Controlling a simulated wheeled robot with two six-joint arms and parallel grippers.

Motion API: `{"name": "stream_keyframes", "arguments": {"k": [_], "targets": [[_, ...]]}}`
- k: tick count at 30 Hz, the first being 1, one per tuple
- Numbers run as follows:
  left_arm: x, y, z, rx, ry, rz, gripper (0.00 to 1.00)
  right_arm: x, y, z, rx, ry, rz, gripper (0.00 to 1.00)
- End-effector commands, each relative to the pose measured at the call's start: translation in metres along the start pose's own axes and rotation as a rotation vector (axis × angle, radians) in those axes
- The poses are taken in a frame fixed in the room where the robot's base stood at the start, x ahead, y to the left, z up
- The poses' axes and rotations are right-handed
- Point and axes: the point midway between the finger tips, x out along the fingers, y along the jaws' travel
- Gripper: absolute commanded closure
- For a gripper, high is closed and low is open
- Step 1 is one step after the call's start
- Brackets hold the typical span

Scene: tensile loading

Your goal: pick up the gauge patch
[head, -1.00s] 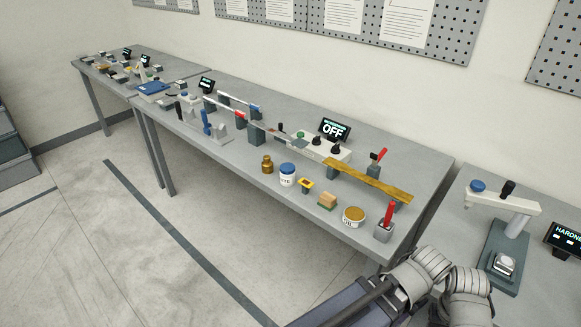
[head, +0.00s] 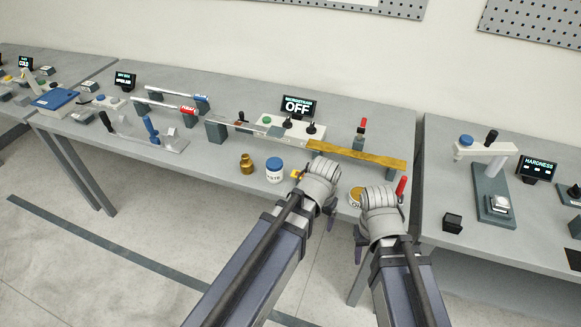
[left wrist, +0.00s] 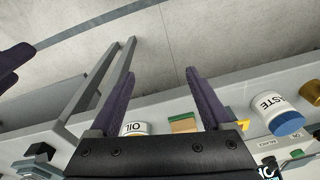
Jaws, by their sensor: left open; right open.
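The gauge patch appears to be the small yellow piece (head: 296,175) near the bench's front edge, partly hidden behind my left gripper in the head view. A yellow corner of it (left wrist: 243,125) shows in the left wrist view, right of the fingers. My left gripper (head: 315,203) is beside it at the bench front. My right gripper (head: 385,240) is open and empty, to the right, in front of the oil tin.
A blue-lidded paste jar (head: 274,170) and brass bottle (head: 246,164) stand left of the patch. An oil tin (head: 355,195) and red-handled tool (head: 401,188) stand right. A sanding-type block (left wrist: 183,123) is close by.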

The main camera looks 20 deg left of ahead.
Motion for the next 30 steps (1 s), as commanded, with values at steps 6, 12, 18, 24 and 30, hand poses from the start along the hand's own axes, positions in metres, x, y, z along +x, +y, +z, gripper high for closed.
{"name": "stream_keyframes", "arguments": {"k": [6, 12, 18, 24, 30], "targets": [[-0.046, -0.094, -0.077, -0.145, 0.194, 0.01, 0.0, -0.049, 0.005, 0.003, 0.0, 0.0, 0.0, 0.5], [-0.058, -0.136, -0.099, -0.2, 0.28, 0.001, 0.0, -0.059, 0.006, 0.004, -0.001, 0.0, 0.0, 0.5], [-0.054, -0.139, -0.101, -0.203, 0.29, 0.0, 0.0, -0.055, 0.005, 0.003, -0.001, 0.0, 0.0, 0.5], [-0.037, -0.139, -0.105, -0.203, 0.288, 0.0, 0.0, -0.038, 0.004, 0.002, 0.0, 0.0, 0.0, 0.5], [-0.032, -0.139, -0.108, -0.203, 0.288, 0.0, 0.0, -0.034, 0.003, 0.002, 0.0, 0.0, 0.0, 0.5]]}}
